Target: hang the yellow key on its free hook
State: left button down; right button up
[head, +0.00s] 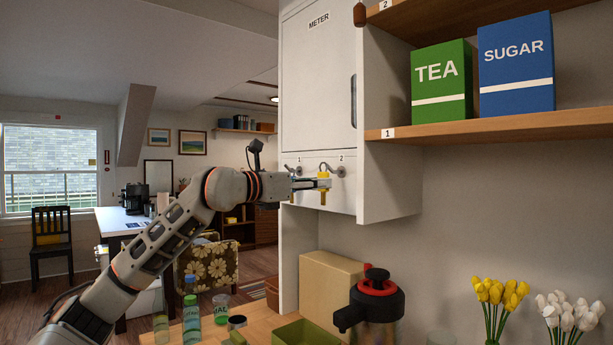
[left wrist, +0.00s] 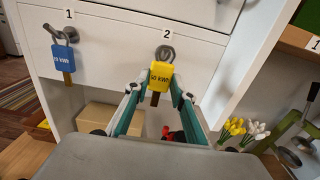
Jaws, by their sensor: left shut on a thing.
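The yellow key (left wrist: 161,76) has a yellow tag and a brown shaft pointing down. My left gripper (left wrist: 157,92) is shut on it, with one finger on each side. Hook 2 (left wrist: 166,53) is on the white panel directly behind the top of the key; the key's ring overlaps it in the picture. I cannot tell whether the ring is around the hook. The blue key (left wrist: 64,58) hangs on hook 1 to the left. In the head view the yellow key (head: 323,197) shows just below hook 2 (head: 338,171). My right gripper is not in view.
The white meter cabinet (head: 318,75) is above the hooks. A wooden shelf (head: 480,127) with tea and sugar boxes is at right. Below are a cardboard box (head: 328,285), a black and red flask (head: 372,303), bottles and flowers. The space left of the cabinet is open.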

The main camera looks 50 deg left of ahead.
pick_arm(q)
jog(key=shift+w+d+r+p, duration=0.1)
jog(key=shift+w+p, duration=0.8)
jog(key=shift+w, duration=0.15)
jog(key=shift+w+f, duration=0.1)
jog(key=shift+f, duration=0.1)
jog(key=shift+w+f, duration=0.5)
jog(key=shift+w, duration=0.1)
jog(key=c, duration=1.9)
grip_release()
jog(key=o, duration=0.9)
jog(key=shift+c, duration=0.2)
jog(key=shift+b, duration=0.3)
